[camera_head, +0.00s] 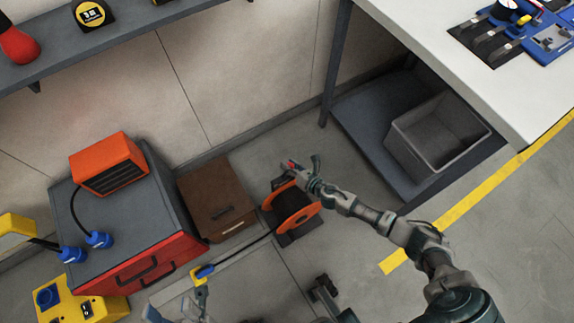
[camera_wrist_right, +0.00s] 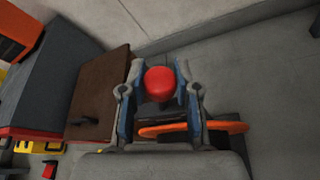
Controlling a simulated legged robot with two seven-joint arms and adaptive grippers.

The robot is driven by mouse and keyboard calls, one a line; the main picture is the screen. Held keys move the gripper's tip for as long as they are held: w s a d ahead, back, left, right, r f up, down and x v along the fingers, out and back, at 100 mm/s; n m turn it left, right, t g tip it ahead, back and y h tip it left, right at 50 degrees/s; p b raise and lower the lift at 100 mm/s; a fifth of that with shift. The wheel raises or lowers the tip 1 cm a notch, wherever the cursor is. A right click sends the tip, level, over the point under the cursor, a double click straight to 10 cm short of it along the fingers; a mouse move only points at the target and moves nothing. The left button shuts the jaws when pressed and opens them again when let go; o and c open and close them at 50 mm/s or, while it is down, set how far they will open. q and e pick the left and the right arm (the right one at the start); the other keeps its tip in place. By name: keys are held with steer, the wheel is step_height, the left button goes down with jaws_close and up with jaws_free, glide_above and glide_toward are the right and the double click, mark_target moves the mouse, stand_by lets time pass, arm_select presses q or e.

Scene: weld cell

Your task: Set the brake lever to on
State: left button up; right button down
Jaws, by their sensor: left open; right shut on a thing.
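The cable reel with orange flanges (camera_head: 293,207) stands on the floor right of the brown box. The brake lever's red knob (camera_head: 291,164) shows small at its far side. In the right wrist view the round red knob (camera_wrist_right: 160,84) sits between the two fingers of my right gripper (camera_wrist_right: 160,80), which is shut on it. The lever's shaft is hidden, and I cannot tell its setting. In the head view my right gripper (camera_head: 303,172) is just above the reel. My left gripper (camera_head: 178,306) is open at the bottom edge, near the cable's yellow and blue plug (camera_head: 201,273).
A brown box (camera_head: 215,190) and a red tool cabinet (camera_head: 150,268) with an orange heater (camera_head: 107,163) stand left of the reel. A workbench (camera_head: 480,100) with a grey bin (camera_head: 437,135) on its lower shelf is at right. A black cable runs from reel to plug.

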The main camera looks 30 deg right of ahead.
steer(key=shift+w+d+r, duration=0.15)
steer(key=shift+d+r, duration=0.05)
steer(key=shift+d, duration=0.15)
steer(key=c, duration=0.8)
jaws_free()
steer(key=shift+f, duration=0.15)
steer(key=shift+s, duration=0.2)
steer(key=v, duration=1.1)
steer(key=shift+s, duration=0.3)
steer(key=shift+d, duration=0.1)
